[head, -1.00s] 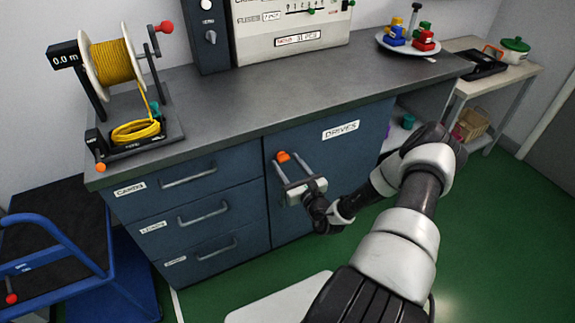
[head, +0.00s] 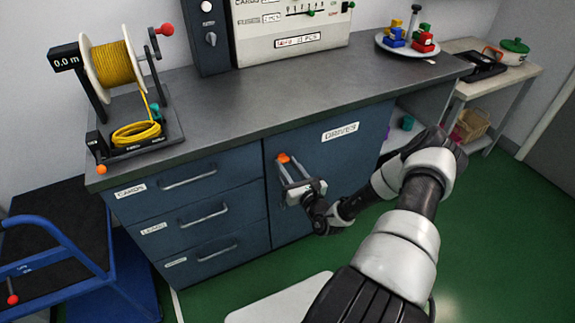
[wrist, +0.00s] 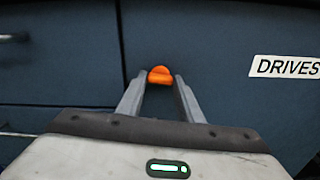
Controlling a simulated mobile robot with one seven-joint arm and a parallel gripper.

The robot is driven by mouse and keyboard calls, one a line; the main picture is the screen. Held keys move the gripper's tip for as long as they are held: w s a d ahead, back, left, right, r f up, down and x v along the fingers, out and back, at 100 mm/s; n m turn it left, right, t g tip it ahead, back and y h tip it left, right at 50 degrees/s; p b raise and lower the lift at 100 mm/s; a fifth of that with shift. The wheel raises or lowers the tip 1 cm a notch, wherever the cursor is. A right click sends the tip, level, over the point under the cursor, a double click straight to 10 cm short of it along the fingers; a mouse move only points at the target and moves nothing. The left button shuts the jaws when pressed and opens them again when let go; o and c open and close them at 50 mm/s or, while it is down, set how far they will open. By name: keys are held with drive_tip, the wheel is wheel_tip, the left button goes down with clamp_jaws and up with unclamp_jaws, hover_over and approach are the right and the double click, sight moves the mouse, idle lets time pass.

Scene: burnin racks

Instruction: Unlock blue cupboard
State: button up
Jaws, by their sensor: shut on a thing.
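The blue cupboard door (head: 345,165) labelled DRIVES is closed, under the grey worktop. An orange knob (head: 283,158) sits near its upper left edge. My gripper (head: 284,162) reaches up to the door from below and is shut on the orange knob. In the wrist view the orange knob (wrist: 160,75) shows between the two fingertips, and the DRIVES label (wrist: 286,67) is to its right. The fingers hide the knob's sides.
Drawers (head: 190,215) with grey handles are left of the door. A yellow cable reel (head: 112,65) stands on the worktop. A blue trolley (head: 70,260) is at lower left. Green floor (head: 480,230) is clear at right. An open shelf (head: 402,125) lies right of the door.

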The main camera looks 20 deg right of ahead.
drive_tip(key=m+p, duration=0.1)
drive_tip(key=m, duration=0.3)
drive_tip(key=m+p, duration=0.1)
drive_tip(key=m, duration=0.7)
drive_tip(key=shift+m, duration=2.1)
drive_tip(key=o, duration=1.1)
drive_tip(key=s, duration=0.5)
drive_tip(key=s+p, duration=0.1)
drive_tip(key=s, duration=1.1)
drive_tip(key=shift+s+d, duration=0.2)
drive_tip(key=shift+d, duration=0.1)
